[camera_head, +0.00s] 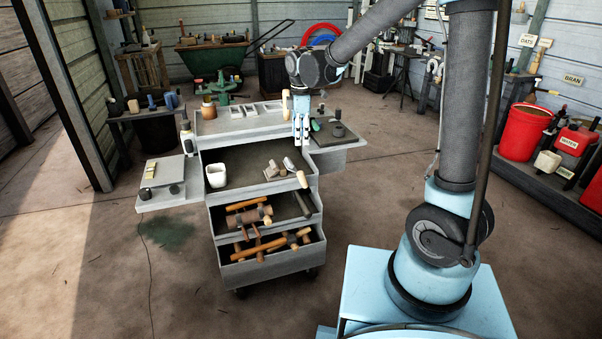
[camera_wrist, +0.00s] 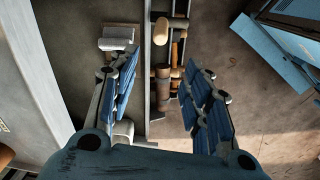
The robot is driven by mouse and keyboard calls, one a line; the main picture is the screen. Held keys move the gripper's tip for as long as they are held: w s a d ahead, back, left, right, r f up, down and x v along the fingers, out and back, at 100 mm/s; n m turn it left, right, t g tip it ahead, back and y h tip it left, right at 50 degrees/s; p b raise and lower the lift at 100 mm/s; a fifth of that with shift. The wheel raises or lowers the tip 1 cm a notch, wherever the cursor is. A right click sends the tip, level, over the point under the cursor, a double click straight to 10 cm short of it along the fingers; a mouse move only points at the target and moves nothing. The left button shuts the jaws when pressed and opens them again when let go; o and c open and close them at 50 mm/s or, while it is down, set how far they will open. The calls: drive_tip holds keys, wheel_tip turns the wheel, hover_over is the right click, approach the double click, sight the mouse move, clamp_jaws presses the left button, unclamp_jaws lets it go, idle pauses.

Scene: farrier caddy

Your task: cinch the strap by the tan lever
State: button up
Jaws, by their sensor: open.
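A tan upright handle, which looks like the tan lever (camera_head: 285,103), stands at the right part of the grey caddy's (camera_head: 240,125) top in the head view. In the wrist view a rounded tan end (camera_wrist: 162,30) shows above the gap between my fingers; I cannot tell for sure that it is the same lever. My gripper (camera_head: 301,130) points down over the caddy's right side, just right of the tan handle in the picture. Its blue fingers are spread and empty in the wrist view (camera_wrist: 163,78). I cannot make out the strap.
Open drawers below hold several wooden-handled hammers (camera_head: 250,215). A white cup (camera_head: 216,175) stands on the upper shelf. Side trays extend left (camera_head: 165,200) and right (camera_head: 335,145). The floor in front is clear.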

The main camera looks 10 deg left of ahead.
sight(301, 172)
drive_tip(key=f, duration=1.1)
drive_tip(key=w+f, duration=0.1)
drive_tip(key=f, duration=0.4)
drive_tip(key=shift+a+f, duration=0.15)
drive_tip(key=shift+f, duration=0.05)
drive_tip(key=shift+c, duration=0.4)
clamp_jaws()
